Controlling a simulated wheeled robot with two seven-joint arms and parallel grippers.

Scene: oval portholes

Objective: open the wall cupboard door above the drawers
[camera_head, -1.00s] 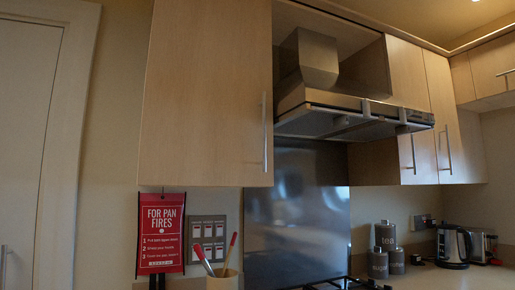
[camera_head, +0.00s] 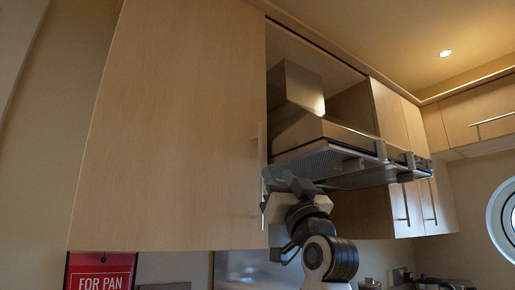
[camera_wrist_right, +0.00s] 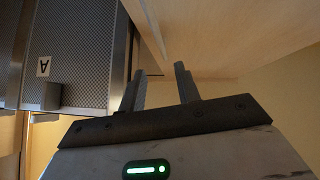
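The wall cupboard door (camera_head: 170,130) is a large pale wood panel at the left of the head view, and it looks shut. Its slim vertical bar handle (camera_head: 261,155) is near its right edge. My right gripper (camera_head: 267,190) is raised beside the lower part of this handle and partly covers it. In the right wrist view the two dark fingers of the right gripper (camera_wrist_right: 160,80) stand apart with a gap between them. I cannot make out the handle between them. The wood panel (camera_wrist_right: 230,35) is just beyond the fingertips. My left gripper is not in view.
The metal cooker hood (camera_head: 330,160) is close to the right of my right gripper; its mesh underside (camera_wrist_right: 75,60) fills the left of the wrist view. More wall cupboards (camera_head: 405,205) are farther right. A red sign (camera_head: 100,270) hangs below the door.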

